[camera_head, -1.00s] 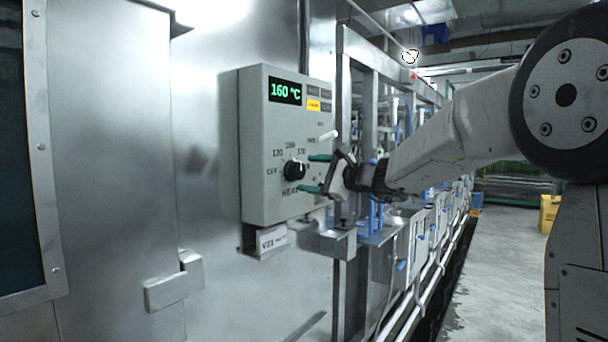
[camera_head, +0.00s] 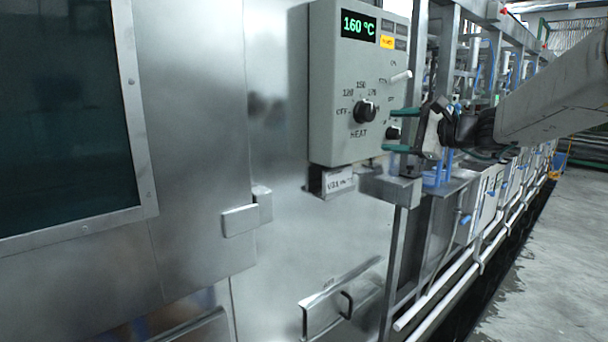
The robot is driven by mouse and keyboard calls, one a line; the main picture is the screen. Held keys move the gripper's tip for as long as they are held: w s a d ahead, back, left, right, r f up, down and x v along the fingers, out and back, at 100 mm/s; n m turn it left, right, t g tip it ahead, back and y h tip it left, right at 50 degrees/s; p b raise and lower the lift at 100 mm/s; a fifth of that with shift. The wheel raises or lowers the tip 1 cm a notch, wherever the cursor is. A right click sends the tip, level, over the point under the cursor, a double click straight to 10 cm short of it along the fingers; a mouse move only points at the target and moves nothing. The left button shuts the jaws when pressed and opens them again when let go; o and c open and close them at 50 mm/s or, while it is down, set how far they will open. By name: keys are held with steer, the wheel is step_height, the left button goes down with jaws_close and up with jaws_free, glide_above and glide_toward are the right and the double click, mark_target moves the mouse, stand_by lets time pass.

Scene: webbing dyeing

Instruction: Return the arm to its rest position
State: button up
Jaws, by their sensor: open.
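My gripper (camera_head: 398,130) is in front of the right part of the grey control box (camera_head: 330,85). Its two green-tipped fingers are spread apart and point left, with nothing between them but a dark knob showing behind. The black heat knob (camera_head: 364,112) is on the box face, left of the fingertips and apart from them. The green display (camera_head: 358,25) on the box reads 160 °C. My arm reaches in from the right edge.
A steel cabinet wall with a dark window (camera_head: 62,115) fills the left. A small label holder (camera_head: 338,181) hangs under the box. Steel frames and pipes (camera_head: 440,290) run back on the right. Wet grey floor (camera_head: 550,270) lies open at the lower right.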

steer(key=s+a+f+n+g+h, duration=0.1)
steer(key=s+a+f+n+g, duration=0.25)
steer(key=s+f, duration=0.5)
steer(key=s+a+f+n+g+h, duration=0.2)
steer(key=s+f+n+g, duration=0.3)
steer(key=s, duration=0.6)
steer(key=s+d+f+n+g+h, duration=0.1)
steer(key=s+d+f+n+h, duration=0.1)
steer(key=s, duration=0.8)
steer(key=s+d+f+n+g+h, duration=0.2)
steer(key=s+f+n+h, duration=0.3)
steer(key=s, duration=0.6)
steer(key=shift+s+d+h, duration=0.2)
steer(key=shift+s+h, duration=0.1)
steer(key=shift+h, duration=0.1)
steer(key=shift+n, duration=0.25)
